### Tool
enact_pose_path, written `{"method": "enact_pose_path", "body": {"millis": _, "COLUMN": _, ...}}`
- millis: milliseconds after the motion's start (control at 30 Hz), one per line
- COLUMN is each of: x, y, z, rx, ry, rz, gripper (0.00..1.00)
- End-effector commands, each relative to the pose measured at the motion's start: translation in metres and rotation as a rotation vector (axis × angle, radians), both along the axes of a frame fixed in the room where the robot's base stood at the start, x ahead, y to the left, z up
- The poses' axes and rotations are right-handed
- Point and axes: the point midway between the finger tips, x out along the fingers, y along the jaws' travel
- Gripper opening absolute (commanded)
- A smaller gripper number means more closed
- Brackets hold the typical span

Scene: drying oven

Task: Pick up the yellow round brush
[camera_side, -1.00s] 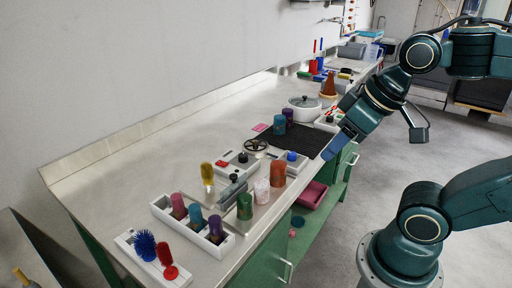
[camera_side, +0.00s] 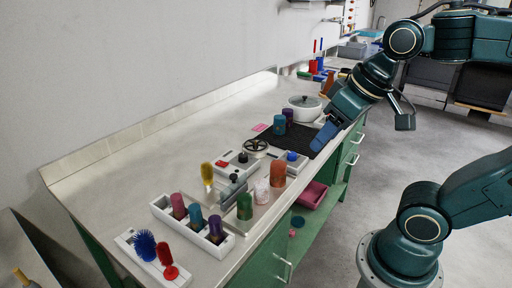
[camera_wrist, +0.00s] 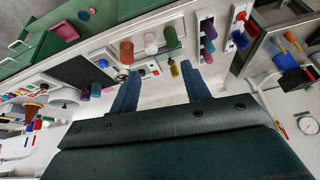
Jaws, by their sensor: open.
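The yellow round brush (camera_side: 207,173) stands upright on the steel worktop, bristle head up, left of the small grey and white devices. The two blue fingers (camera_wrist: 160,73) show spread apart in the wrist view.
A white rack (camera_side: 228,240) with several coloured pieces and a holder with blue and red brushes (camera_side: 169,262) stand in front. Green, white and orange containers (camera_side: 262,191) stand right of the brush. A white pot (camera_side: 304,110) stands behind. The worktop left of the brush is clear.

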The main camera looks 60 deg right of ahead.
Motion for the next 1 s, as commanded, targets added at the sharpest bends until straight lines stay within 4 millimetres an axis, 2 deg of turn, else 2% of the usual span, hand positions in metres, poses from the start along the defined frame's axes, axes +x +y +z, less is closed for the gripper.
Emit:
{"method": "enact_pose_path", "body": {"millis": 300, "x": 0.059, "y": 0.0, "z": 0.021, "rx": 0.103, "ry": 0.083, "rz": -0.233, "gripper": 0.47}}
{"method": "enact_pose_path", "body": {"millis": 500, "x": 0.101, "y": 0.0, "z": 0.027, "rx": 0.164, "ry": 0.136, "rz": -0.398, "gripper": 0.47}}
{"method": "enact_pose_path", "body": {"millis": 767, "x": 0.158, "y": 0.0, "z": 0.022, "rx": 0.228, "ry": 0.202, "rz": -0.617, "gripper": 0.47}}
{"method": "enact_pose_path", "body": {"millis": 1000, "x": 0.21, "y": 0.0, "z": 0.007, "rx": 0.275, "ry": 0.257, "rz": -0.823, "gripper": 0.47}}
